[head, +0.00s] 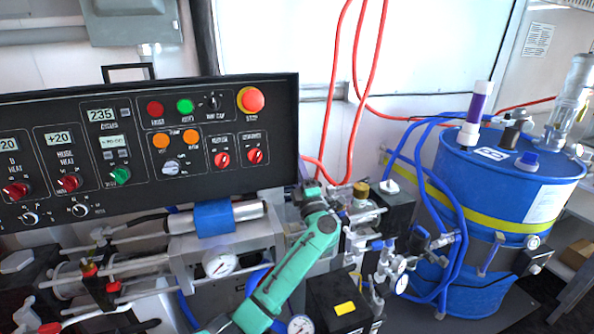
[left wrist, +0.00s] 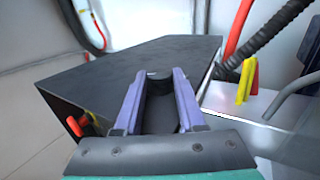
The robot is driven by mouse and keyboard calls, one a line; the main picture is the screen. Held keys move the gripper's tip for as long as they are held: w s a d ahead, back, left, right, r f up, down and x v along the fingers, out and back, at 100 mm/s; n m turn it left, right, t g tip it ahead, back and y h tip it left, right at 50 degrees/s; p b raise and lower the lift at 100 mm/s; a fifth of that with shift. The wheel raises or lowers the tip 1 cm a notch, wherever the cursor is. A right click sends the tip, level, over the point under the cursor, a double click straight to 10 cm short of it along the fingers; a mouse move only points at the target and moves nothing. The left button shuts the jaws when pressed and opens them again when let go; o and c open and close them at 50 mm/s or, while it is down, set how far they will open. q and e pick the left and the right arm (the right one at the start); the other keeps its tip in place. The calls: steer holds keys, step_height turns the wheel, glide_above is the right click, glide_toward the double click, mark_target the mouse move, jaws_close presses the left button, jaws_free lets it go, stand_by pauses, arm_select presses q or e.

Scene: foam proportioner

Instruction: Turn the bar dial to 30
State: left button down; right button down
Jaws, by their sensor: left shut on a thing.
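In the left wrist view my left gripper (left wrist: 160,76) is shut, its two purple fingers on either side of a dark rounded thing like a knob (left wrist: 160,100). This knob stands against a dark box face. No marks or numbers on it are visible, so its setting cannot be told. In the head view my green left arm (head: 298,264) reaches up to the lower right corner of the black control panel (head: 130,95). Its fingers and the held knob are hidden there. I cannot make out a dial marked bar. My right gripper is not in view.
The panel front carries red, green and black knobs and a red stop button (head: 250,99). Pipes and gauges, one a round white gauge (head: 220,264), crowd the space below. A blue drum (head: 510,190) with blue hoses stands at the right. Red hoses (head: 331,100) hang behind.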

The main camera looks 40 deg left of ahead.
arm_select(q)
steer(key=shift+f, duration=0.15)
steer(key=c, duration=0.5)
jaws_free()
steer(key=shift+d, duration=0.1)
steer(key=b+v, duration=0.3)
steer(key=v, duration=1)
steer(key=shift+d+f, duration=0.15)
steer(key=shift+s+d+f, duration=0.15)
steer(key=shift+s+d, duration=0.2)
steer(key=shift+d, duration=0.05)
